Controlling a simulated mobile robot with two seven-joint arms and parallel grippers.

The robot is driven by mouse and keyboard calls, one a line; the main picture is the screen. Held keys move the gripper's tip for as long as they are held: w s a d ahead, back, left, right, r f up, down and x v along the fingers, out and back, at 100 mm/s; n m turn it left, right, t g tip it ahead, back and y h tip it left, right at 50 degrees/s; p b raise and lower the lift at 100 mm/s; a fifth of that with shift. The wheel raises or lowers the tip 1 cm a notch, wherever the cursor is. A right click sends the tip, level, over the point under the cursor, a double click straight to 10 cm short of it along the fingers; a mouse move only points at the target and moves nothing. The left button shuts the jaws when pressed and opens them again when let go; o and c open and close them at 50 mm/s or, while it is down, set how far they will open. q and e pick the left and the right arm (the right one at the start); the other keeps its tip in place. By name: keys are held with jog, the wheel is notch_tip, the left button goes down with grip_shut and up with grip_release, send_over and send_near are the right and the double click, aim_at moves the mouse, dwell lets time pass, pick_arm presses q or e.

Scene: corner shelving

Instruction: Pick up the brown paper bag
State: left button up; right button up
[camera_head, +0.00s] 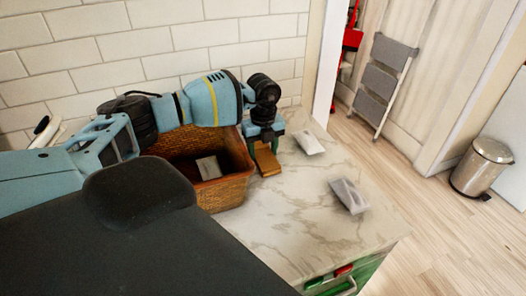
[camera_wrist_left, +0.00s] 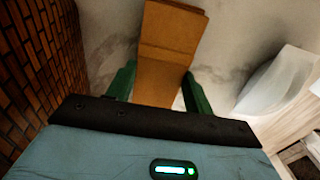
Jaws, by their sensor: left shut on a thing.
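The brown paper bag (camera_head: 266,161) is small and flat-sided, at the right side of the wicker basket in the head view. In the left wrist view the bag (camera_wrist_left: 167,50) lies between the two green fingers of my left gripper (camera_wrist_left: 160,88). My left gripper (camera_head: 264,147) points down and is shut on the bag. I cannot tell whether the bag touches the counter. My right gripper is not in view.
The wicker basket (camera_head: 232,187) stands close on the left, with a grey-white packet (camera_head: 208,167) inside. Two whitish packets (camera_head: 308,142) (camera_head: 348,195) lie on the marble counter (camera_head: 290,222). The counter's front centre is clear. A tiled wall is behind.

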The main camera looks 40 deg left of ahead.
aim_at(263, 153)
pick_arm(q)
notch_tip(263, 153, up, 9)
jog(key=shift+r, duration=0.2)
